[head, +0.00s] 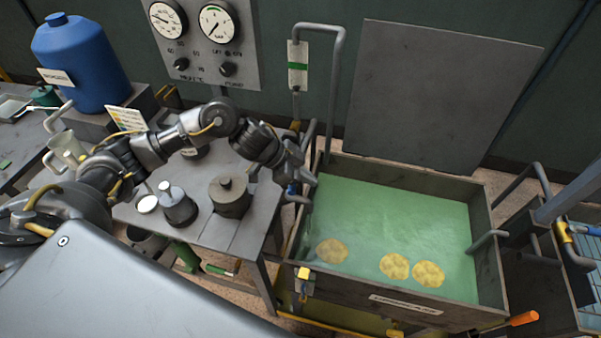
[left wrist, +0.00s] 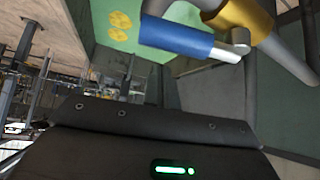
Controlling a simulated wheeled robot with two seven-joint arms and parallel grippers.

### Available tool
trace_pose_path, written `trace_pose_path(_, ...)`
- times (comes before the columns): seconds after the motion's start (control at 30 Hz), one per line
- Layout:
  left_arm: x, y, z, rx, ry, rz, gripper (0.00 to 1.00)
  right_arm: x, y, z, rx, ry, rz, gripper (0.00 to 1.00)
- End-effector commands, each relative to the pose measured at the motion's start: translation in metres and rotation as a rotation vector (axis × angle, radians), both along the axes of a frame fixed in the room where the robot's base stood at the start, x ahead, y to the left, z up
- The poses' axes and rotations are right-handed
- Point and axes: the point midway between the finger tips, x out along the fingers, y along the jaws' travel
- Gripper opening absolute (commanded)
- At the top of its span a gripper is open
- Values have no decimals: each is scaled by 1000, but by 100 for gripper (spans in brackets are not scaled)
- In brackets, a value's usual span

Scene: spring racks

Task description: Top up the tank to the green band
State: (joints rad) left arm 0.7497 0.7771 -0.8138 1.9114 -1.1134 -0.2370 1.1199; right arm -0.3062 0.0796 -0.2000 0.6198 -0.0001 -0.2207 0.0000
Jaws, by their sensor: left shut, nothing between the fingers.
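The tank (head: 488,252) is an open metal box holding pale green liquid (head: 400,222), with yellow round pieces in it near the front. A sight gauge (head: 298,65) with a green band stands on the pipe behind its left corner. My left gripper (head: 308,178) is shut and empty at the tank's left rim, by the pipe. A blue-handled valve (head: 292,189) is partly hidden under it. The left wrist view shows the blue handle (left wrist: 175,38) and brass valve body (left wrist: 245,14) close by; contact cannot be told. My right gripper is out of view.
A metal side table (head: 243,232) with dark weights (head: 231,197) stands left of the tank. A blue drum (head: 75,62) is at back left. A dial panel (head: 205,38) is on the wall. A raised lid (head: 440,90) stands behind the tank. Pipes crowd the right side.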

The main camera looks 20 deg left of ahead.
Motion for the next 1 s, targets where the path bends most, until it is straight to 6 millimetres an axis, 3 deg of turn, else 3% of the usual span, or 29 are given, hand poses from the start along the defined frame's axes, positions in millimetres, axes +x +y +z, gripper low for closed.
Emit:
trace_pose_path(0.03,0,0,8,0,-3,3,0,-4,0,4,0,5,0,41)
trace_pose_path(0.13,-7,19,22,4,-6,3,0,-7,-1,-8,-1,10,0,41)
trace_pose_path(0.5,-22,56,68,1,-3,2,0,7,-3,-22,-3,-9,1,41)
trace_pose_path(1.0,-25,60,75,0,0,1,0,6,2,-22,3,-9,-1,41)
